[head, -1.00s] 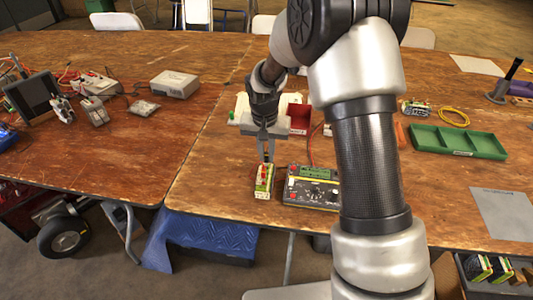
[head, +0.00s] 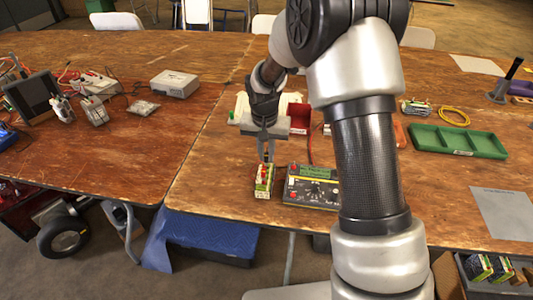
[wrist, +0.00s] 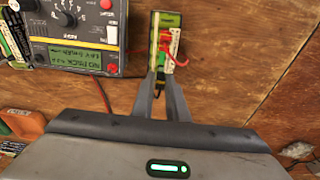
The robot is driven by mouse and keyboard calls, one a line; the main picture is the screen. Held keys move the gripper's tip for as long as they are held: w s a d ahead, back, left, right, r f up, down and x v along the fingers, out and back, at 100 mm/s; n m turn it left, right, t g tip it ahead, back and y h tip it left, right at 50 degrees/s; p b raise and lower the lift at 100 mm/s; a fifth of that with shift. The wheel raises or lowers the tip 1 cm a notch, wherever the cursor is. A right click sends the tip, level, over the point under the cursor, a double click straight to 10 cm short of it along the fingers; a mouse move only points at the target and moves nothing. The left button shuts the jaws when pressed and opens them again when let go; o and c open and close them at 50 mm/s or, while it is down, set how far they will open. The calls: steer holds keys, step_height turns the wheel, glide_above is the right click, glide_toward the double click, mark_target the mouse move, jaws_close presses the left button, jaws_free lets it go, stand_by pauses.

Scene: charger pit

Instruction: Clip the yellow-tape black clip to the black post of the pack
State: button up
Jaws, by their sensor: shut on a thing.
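The pack (head: 264,181), a small green and pale block with red on top, stands upright on the table's front part. In the wrist view the pack (wrist: 165,38) has a red clip with a red lead on its top. My gripper (head: 266,158) points down just over the pack's far end. In the wrist view its fingertips (wrist: 163,74) are close together at the pack's edge, shut on the yellow-tape black clip (wrist: 161,70). That clip is small and mostly hidden by the fingers. The black post is not clear, and I cannot tell whether the clip touches it.
The charger (head: 312,187) stands close to the pack's right, with a red lead behind it. A red box (head: 299,118), a green tray (head: 458,141) and a grey sheet (head: 505,215) lie further off. The table left of the pack is clear.

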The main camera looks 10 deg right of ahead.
mark_target(267, 153)
stand_by(0.4)
steer(key=o, duration=0.9)
steer(key=shift+o, duration=0.9)
steer(key=shift+r+p, duration=2.4)
steer(key=shift+r, duration=1.35)
